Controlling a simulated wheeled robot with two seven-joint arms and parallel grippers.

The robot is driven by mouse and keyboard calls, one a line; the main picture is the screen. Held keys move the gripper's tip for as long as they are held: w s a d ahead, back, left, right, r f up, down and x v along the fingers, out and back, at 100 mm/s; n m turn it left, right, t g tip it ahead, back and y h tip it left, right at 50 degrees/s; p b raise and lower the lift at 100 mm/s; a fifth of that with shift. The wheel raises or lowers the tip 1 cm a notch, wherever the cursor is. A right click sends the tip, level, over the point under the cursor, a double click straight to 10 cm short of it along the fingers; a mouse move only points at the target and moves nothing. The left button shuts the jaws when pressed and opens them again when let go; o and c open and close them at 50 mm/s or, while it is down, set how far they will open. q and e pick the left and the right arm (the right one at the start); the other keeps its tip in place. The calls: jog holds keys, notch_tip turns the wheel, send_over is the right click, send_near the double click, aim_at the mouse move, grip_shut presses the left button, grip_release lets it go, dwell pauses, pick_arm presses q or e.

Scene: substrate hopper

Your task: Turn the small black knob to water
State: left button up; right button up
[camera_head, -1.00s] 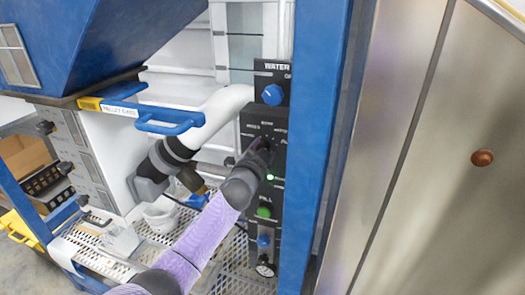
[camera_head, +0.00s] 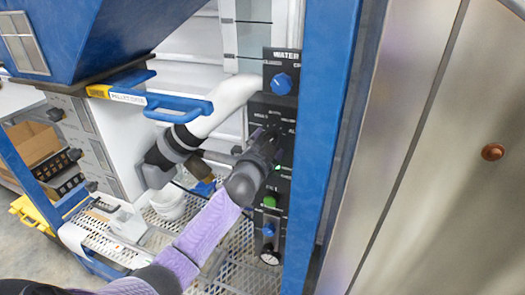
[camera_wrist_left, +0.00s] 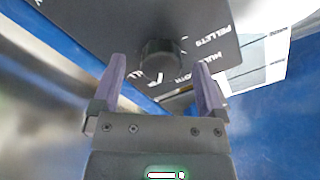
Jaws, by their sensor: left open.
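The small black knob (camera_wrist_left: 161,60) is on a dark panel in the left wrist view, with white lettering around it, including "PELLETS". My left gripper (camera_wrist_left: 160,88) is open, with one purple-grey finger on each side of the knob in the picture. I cannot tell whether the fingers touch it. In the head view my left gripper (camera_head: 272,134) is against the black control panel (camera_head: 259,105) and hides the knob there.
A larger blue knob (camera_head: 281,84) labelled WATER is above my gripper. A green button (camera_head: 269,201) and a small blue knob (camera_head: 267,230) are below. A blue post (camera_head: 324,130) stands close on the right. A blue handle (camera_head: 180,108) juts out at left.

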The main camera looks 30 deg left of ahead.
pick_arm(q)
jog(key=v, duration=0.8)
jog(key=shift+s, duration=0.1)
jog(key=s+d+f+n+g+h+b, duration=0.1)
jog(key=s+f+g+b, duration=0.25)
jog(key=f, duration=0.95)
jog(key=s+d+f+g+h+b, duration=0.15)
jog(key=s+f, duration=0.35)
jog(key=f, duration=0.9)
jog(key=s+d+f+n+g+b, duration=0.15)
jog(key=s+f+g+b, duration=0.3)
jog(key=f, duration=0.85)
jog(key=s+d+f+g+b, duration=0.2)
jog(key=s+f, duration=0.4)
jog(key=s, duration=0.3)
jog(key=s+d+f+g+h+b, duration=0.1)
jog(key=s+d+f+g+b, duration=0.1)
jog(key=s+f, duration=0.5)
jog(key=s+d+f+g+b, duration=0.1)
jog(key=s+d+f+g, duration=0.2)
jog(key=s, duration=0.9)
notch_tip(320, 180, down, 3)
jog(key=shift+d+f+h+b, duration=0.15)
jog(key=shift+d+h+b, duration=0.2)
jog(key=shift+b, duration=0.05)
jog(key=shift+n, duration=0.25)
